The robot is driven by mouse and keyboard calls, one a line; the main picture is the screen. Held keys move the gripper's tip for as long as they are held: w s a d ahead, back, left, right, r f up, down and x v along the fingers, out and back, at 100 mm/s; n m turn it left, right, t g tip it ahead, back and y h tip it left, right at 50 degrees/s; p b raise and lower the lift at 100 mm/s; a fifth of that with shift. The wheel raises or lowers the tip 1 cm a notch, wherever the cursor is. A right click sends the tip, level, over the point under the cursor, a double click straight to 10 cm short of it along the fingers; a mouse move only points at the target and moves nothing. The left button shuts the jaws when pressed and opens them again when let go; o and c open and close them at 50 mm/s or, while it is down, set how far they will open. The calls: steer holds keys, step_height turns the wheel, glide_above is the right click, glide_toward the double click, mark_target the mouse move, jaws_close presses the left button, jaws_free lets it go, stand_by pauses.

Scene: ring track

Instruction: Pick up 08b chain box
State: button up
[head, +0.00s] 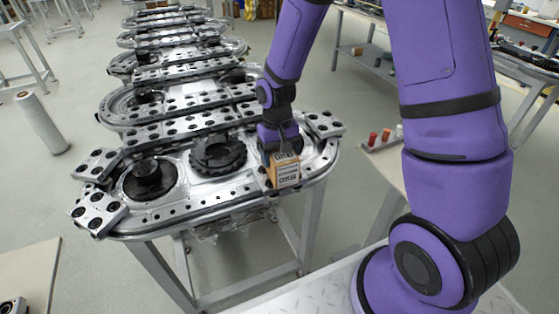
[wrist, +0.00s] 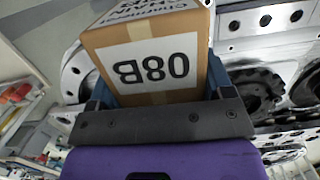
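The 08b chain box (head: 285,172) is a small brown cardboard box with white labels. In the head view it is at the front right edge of the ring track (head: 240,192). In the wrist view the box (wrist: 150,62) shows a large "08B" upside down. My gripper (head: 279,150) comes down on it from above. In the wrist view its blue fingers (wrist: 158,85) lie against both sides of the box, with no gap visible. I cannot tell whether the box rests on the track or is slightly raised. The fingertips are mostly hidden by the box.
A black sprocket (head: 218,155) and a black round hub (head: 148,178) sit on the track left of the box. Metal plates with black rollers (head: 98,212) lie at its left end. A side table (head: 385,160) with small red and white items stands to the right.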

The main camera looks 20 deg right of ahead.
steer(key=c, duration=0.7)
steer(key=shift+c, duration=0.5)
steer(key=shift+r, duration=0.15)
